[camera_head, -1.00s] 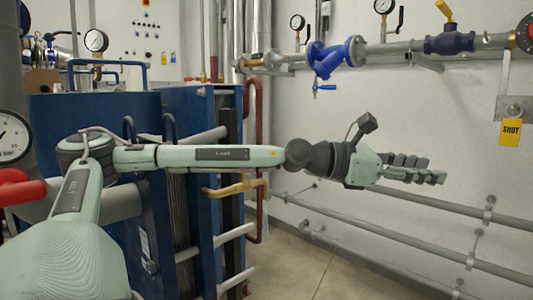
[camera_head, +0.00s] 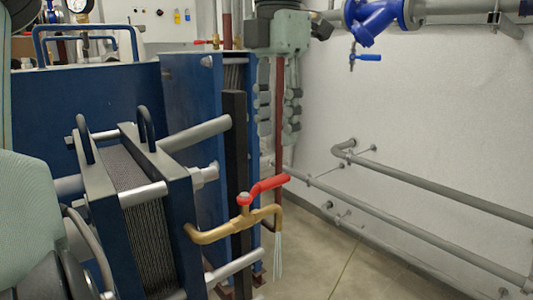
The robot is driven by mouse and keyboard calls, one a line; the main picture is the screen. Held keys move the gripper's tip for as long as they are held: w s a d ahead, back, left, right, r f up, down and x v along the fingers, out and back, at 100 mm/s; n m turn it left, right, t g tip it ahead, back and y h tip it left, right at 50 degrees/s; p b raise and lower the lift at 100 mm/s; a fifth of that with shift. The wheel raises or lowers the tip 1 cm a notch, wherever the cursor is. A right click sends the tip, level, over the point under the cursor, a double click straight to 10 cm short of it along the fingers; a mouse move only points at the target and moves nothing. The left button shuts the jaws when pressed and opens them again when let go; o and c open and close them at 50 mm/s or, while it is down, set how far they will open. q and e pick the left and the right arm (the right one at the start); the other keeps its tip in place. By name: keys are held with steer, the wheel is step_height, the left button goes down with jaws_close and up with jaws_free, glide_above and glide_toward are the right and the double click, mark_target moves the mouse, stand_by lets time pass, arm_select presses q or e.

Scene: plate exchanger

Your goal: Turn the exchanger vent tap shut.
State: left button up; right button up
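The vent tap is a brass tap (camera_head: 225,229) on the front of the blue plate exchanger (camera_head: 205,150). Its red lever (camera_head: 268,187) points right, roughly in line with the tap body and slightly raised. A pale stream, looking like water (camera_head: 278,256), falls from its down-turned spout.
A blue strainer (camera_head: 374,20) with a small blue-handled valve (camera_head: 365,58) is on the wall pipe at upper right. Grey pipes (camera_head: 430,192) run low along the wall. The exchanger's tie bars (camera_head: 195,133) stick out left of the tap. Floor (camera_head: 330,262) to the right is clear.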

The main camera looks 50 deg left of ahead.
mark_target(275, 177)
arm_select(q)
step_height(275, 177, down, 8)
steer(key=shift+s+r, duration=0.1)
steer(key=shift+r, duration=0.1)
steer(key=shift+c, duration=0.6)
jaws_close()
